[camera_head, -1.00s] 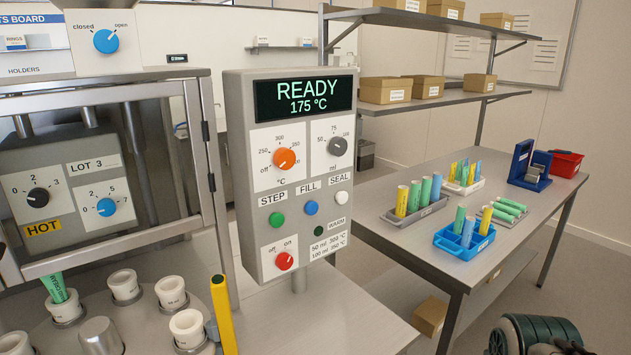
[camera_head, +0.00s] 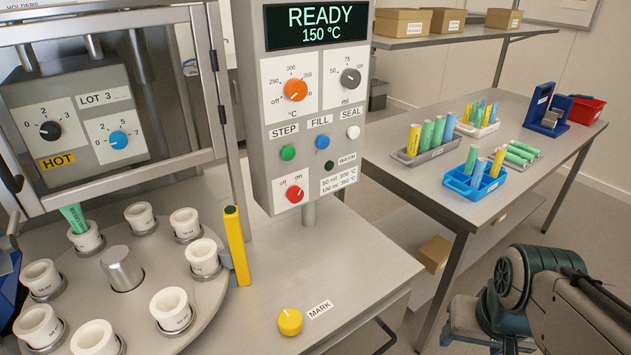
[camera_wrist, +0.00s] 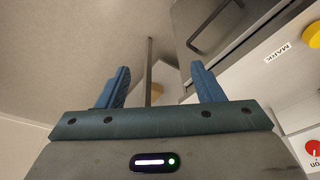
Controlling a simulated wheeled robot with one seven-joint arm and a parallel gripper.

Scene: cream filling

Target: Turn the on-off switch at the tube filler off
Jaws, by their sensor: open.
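The on-off switch (camera_head: 294,193) is a red round knob with a pale mark, low on the left of the tube filler's control panel (camera_head: 262,130). Its mark seems to lean right, toward "on". The switch also shows at the right edge of the wrist view (camera_wrist: 313,148). My gripper (camera_wrist: 161,88) shows in the wrist view with its two blue fingers apart and nothing between them. It is away from the switch and touches nothing I can see. The head view shows only part of my arm at lower right, not the fingers.
A yellow knob (camera_head: 290,321) marked MARK sits on the filler's table, below the panel. A yellow post (camera_head: 237,248) and the rotary plate with white cups (camera_head: 171,309) stand left. The side table (camera_head: 385,165) holds racks of tubes. Floor shows between the tables.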

